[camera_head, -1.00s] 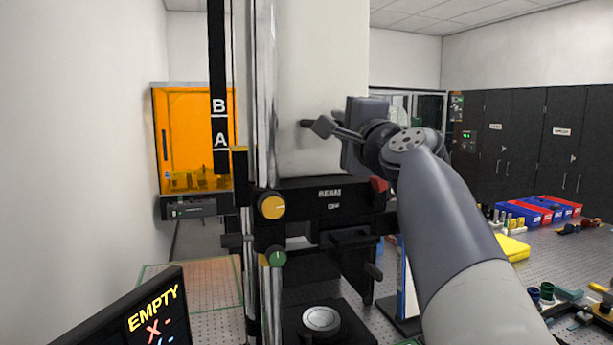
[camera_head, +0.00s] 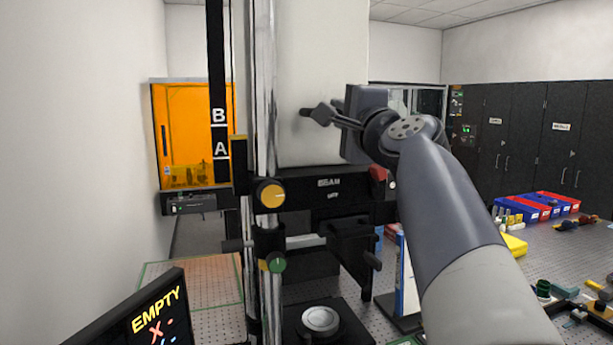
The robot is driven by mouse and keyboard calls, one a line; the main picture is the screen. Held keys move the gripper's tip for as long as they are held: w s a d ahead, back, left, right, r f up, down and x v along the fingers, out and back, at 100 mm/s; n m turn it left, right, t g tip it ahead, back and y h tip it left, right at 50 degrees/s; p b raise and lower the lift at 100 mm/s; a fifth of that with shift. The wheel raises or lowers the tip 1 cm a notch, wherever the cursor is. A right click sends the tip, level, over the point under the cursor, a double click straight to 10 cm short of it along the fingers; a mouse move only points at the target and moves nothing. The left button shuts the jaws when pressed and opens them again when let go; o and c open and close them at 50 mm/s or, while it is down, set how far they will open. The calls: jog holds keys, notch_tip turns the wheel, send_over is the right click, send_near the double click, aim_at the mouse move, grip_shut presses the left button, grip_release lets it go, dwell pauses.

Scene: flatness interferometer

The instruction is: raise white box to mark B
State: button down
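The white box (camera_head: 322,60) is the tall white housing on the chromed column, with a black carriage (camera_head: 330,200) under it. A yellow-topped pointer (camera_head: 239,160) at its left stands beside the black scale (camera_head: 218,60). The pointer's top is between the lines under mark B (camera_head: 218,116) and mark A (camera_head: 220,150), with B's line higher. My gripper (camera_head: 322,114) is in front of the box, at a short dark peg (camera_head: 304,112) on its face. The fingers are seen edge-on and overlap the peg, so their closure is unclear.
A yellow knob (camera_head: 271,195) is on the carriage and a green knob (camera_head: 277,264) on the clamp below it. A round stage (camera_head: 320,319) stands under the carriage. A display (camera_head: 135,315) reading EMPTY is at lower left. Colored bins (camera_head: 540,206) sit at right.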

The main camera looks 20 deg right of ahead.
jog(key=shift+r, duration=0.5)
jog(key=shift+r+p, duration=0.35)
jog(key=shift+r, duration=0.25)
dwell(0.6)
jog(key=c, duration=1.5)
grip_release()
jog(key=shift+f, duration=0.1)
